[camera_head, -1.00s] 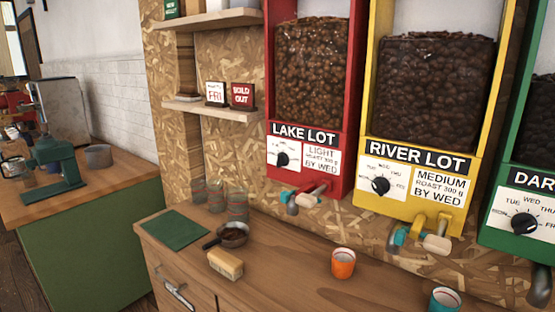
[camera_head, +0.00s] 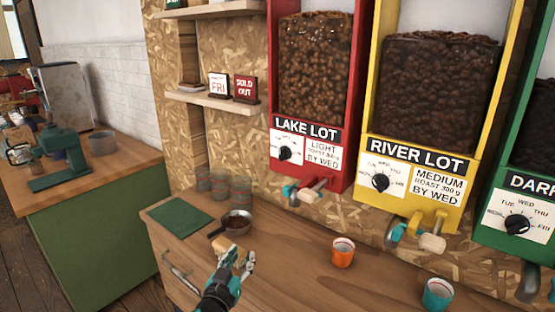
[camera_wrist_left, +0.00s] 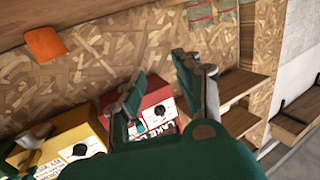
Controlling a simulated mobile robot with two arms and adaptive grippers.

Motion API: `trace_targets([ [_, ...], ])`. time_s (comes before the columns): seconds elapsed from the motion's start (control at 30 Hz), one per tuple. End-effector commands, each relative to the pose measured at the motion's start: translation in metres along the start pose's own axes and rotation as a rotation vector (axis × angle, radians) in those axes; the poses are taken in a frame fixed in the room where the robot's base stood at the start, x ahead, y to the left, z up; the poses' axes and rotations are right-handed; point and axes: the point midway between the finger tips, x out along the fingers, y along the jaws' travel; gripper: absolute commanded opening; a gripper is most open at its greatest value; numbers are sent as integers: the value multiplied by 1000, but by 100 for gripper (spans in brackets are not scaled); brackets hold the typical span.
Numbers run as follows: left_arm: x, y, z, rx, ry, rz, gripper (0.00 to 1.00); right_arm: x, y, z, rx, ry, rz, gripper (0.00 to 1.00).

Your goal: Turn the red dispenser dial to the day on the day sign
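The red dispenser (camera_head: 272,80) labelled LAKE LOT hangs on the chipboard wall. Its black dial (camera_head: 285,153) sits on a white day scale at its lower left; I cannot read clearly which day it points to. The dial also shows in the left wrist view (camera_wrist_left: 160,110). The day sign (camera_head: 220,85) on the lower shelf reads FRI. My left gripper (camera_head: 240,256) is over the counter, below and left of the dial, apart from it. In the left wrist view its two fingers (camera_wrist_left: 163,85) are spread and empty. My right gripper is not in view.
A SOLD OUT sign (camera_head: 245,88) stands beside the day sign. The yellow dispenser (camera_head: 370,115) and green dispenser (camera_head: 490,200) hang to the right. The counter holds a pan of beans (camera_head: 236,224), glasses (camera_head: 240,189), an orange cup (camera_head: 342,252) and a teal cup (camera_head: 438,293).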

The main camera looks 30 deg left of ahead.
Motion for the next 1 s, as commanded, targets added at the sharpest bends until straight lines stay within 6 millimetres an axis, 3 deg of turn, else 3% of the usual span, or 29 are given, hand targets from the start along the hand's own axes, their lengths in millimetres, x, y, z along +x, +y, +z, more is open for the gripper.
trace_targets([
  [0.2, 28, -14, -76, -40, 284, 143, 34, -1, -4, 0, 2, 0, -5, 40],
  [0.37, 35, -16, -117, -50, 414, 306, 34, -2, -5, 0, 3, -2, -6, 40],
  [0.67, 44, -10, -139, -55, 452, 418, 34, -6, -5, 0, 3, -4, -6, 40],
  [1.0, 99, 15, -170, -58, 452, 415, 34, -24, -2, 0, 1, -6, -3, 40],
])
